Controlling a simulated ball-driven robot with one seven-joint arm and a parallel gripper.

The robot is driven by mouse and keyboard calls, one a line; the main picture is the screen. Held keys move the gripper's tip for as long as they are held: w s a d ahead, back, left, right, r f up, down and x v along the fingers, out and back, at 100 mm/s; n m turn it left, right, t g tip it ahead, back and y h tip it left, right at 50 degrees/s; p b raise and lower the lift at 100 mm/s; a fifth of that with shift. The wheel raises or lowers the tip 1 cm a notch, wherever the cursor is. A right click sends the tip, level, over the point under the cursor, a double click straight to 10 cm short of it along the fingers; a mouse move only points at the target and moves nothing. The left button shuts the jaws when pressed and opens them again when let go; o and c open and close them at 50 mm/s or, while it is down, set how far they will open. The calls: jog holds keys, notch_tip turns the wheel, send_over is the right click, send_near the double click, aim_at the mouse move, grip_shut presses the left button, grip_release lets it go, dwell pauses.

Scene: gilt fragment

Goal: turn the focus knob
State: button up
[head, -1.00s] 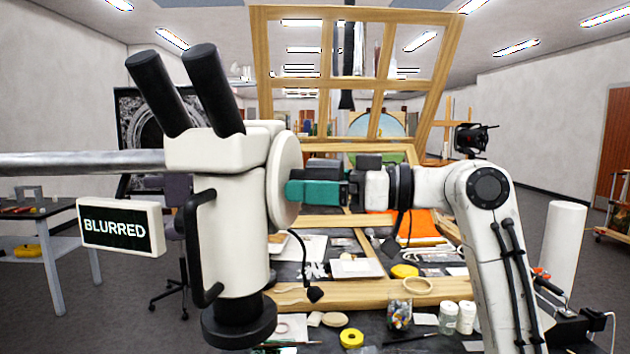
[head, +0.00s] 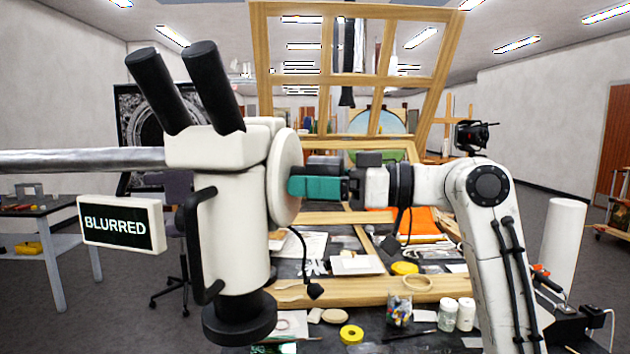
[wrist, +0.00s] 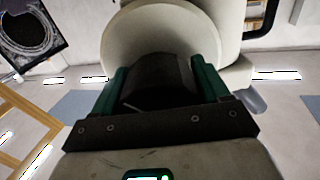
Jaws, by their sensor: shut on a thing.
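The white microscope (head: 228,220) with two black eyepieces hangs from a grey bar at the left of the head view. A small sign (head: 120,224) on it reads "BLURRED". The dark focus knob (head: 324,162) sticks out from the round cream disc (head: 285,177) on the microscope's right side. My gripper (head: 316,186), with teal fingers, reaches it from the right and is shut on the knob. In the wrist view the dark knob (wrist: 158,75) lies between both teal fingers, with the cream disc (wrist: 160,35) behind it. The fingers hide part of the knob.
A cluttered bench stands below, with a yellow tape roll (head: 351,334), a glass jar (head: 399,311) and white bottles (head: 466,314). A wooden frame (head: 440,60) rises behind. A black handle (head: 200,245) juts from the microscope's body.

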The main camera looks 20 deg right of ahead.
jog(key=shift+r, duration=0.1)
jog(key=m+p, duration=0.2)
jog(key=m, duration=0.1)
jog(key=shift+m+p, duration=1.05)
jog(key=shift+m, duration=0.25)
jog(key=o, duration=1)
jog(key=shift+s+d, duration=0.1)
jog(key=b+v, duration=0.3)
jog(key=v, duration=0.7)
jog(key=shift+s+d, duration=0.15)
jog(key=shift+d, duration=0.1)
dwell(0.5)
